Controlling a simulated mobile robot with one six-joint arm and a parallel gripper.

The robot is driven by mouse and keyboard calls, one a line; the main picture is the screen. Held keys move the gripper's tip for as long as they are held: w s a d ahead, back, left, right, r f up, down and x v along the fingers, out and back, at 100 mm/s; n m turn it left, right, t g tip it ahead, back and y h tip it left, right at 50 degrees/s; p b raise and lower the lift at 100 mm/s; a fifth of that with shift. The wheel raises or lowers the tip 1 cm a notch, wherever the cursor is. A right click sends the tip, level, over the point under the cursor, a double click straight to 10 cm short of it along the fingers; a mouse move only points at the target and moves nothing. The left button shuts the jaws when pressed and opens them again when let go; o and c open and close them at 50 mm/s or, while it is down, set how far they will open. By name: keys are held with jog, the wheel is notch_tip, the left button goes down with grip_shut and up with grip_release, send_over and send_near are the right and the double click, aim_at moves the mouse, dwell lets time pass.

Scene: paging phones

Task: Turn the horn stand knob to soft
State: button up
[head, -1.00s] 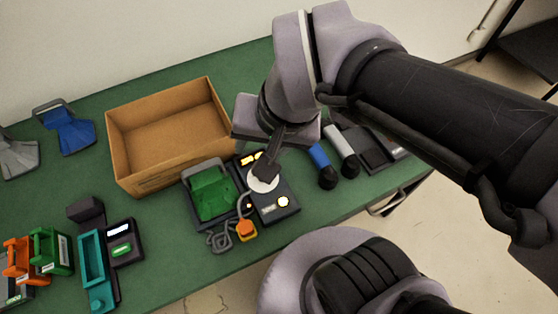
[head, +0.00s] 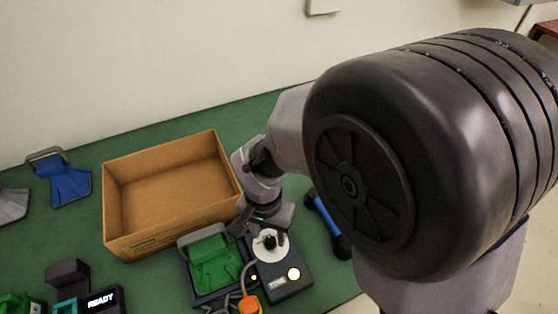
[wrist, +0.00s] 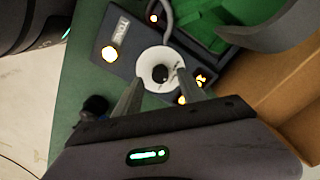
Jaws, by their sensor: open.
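The horn stand is a dark box (head: 291,287) on the green table, with a label that seems to read TONE and a lit yellow-white lamp. Its round white dial (head: 268,253) carries a small black knob (head: 270,241). The wrist view shows the knob (wrist: 160,73) in the middle of the dial (wrist: 152,60). Which setting it points to is too small to tell. My gripper (wrist: 158,77) is open, with one finger on each side of the knob. I cannot tell whether they touch it. In the head view my gripper (head: 256,228) is just above the dial.
A green cradle (head: 213,262) adjoins the stand on the left, with a grey cable and orange piece (head: 249,305) in front. An open cardboard box (head: 125,243) stands behind. A blue-and-black handset (head: 328,224) lies to the right, partly hidden by my arm.

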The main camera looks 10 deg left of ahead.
aim_at(271, 241)
notch_tip(271, 241, down, 3)
jog(key=shift+f+b, duration=0.15)
jog(key=shift+b, duration=0.3)
jog(key=shift+c, duration=0.2)
grip_shut()
jog(key=shift+d, duration=0.1)
jog(key=n+p, duration=0.1)
jog(key=n, duration=0.3)
jog(key=shift+n+p, duration=0.3)
jog(key=shift+p, duration=0.1)
jog(key=n+p, duration=0.1)
jog(key=n, duration=0.4)
jog(key=shift+d+p, duration=0.1)
jog(key=shift+p, duration=0.2)
